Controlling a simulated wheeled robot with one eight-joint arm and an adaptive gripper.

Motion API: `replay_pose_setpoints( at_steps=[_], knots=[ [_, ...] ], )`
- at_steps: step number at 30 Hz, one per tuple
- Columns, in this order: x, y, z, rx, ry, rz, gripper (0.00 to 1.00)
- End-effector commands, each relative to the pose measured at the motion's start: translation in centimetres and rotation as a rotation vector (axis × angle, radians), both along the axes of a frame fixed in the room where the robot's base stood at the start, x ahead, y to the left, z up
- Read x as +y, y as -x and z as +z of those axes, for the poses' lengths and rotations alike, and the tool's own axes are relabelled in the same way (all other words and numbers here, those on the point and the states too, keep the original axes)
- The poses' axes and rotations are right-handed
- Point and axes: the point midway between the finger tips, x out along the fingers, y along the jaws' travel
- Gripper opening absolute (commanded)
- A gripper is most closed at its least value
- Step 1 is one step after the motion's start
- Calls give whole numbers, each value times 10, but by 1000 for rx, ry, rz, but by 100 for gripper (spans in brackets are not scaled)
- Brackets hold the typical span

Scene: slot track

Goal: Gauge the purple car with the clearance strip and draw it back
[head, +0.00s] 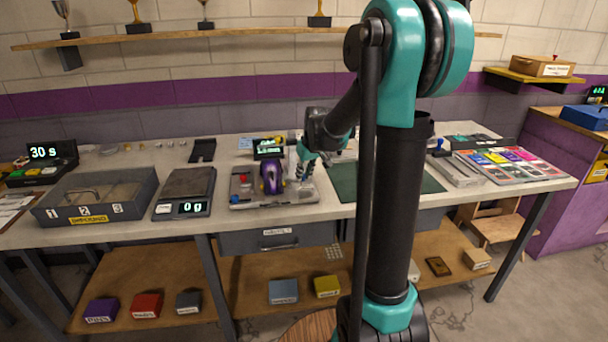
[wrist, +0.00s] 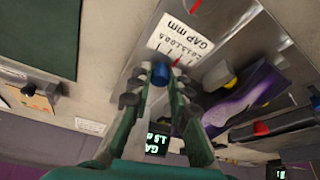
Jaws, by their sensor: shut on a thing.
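The purple car (head: 271,178) sits on a grey gauge plate (head: 242,186) on the bench. In the wrist view the car (wrist: 249,98) lies right of my gripper, apart from it. My gripper (head: 306,168) is low over the plate's right side. In the wrist view my gripper (wrist: 160,84) is shut on a blue knob (wrist: 160,72) between its fingertips. A white "GAP mm" scale (wrist: 180,40) with a red pointer mark lies just beyond the knob. I cannot make out the clearance strip itself; the fingers hide what is under the knob.
A scale (head: 184,192) and a grey bin (head: 96,195) stand to the left. A green mat (head: 405,178) lies to the right. A red button (wrist: 261,129) sits near the car.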

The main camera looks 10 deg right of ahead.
Motion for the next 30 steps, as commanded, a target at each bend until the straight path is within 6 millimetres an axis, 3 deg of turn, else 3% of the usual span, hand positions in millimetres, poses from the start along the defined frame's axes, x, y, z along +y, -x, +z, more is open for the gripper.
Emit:
replay_pose_setpoints(
  at_steps=[5, 16, 27, 28, 30],
  knots=[
    [-3, 0, 0, 0, 0, -1, 0],
    [-58, 0, 0, 1, 0, -3, 0],
    [-64, 0, 0, 0, 4, -2, 0],
    [-64, 0, 0, 0, 3, -2, 20],
    [-64, 0, 0, 0, 4, -2, 29]
  ],
)
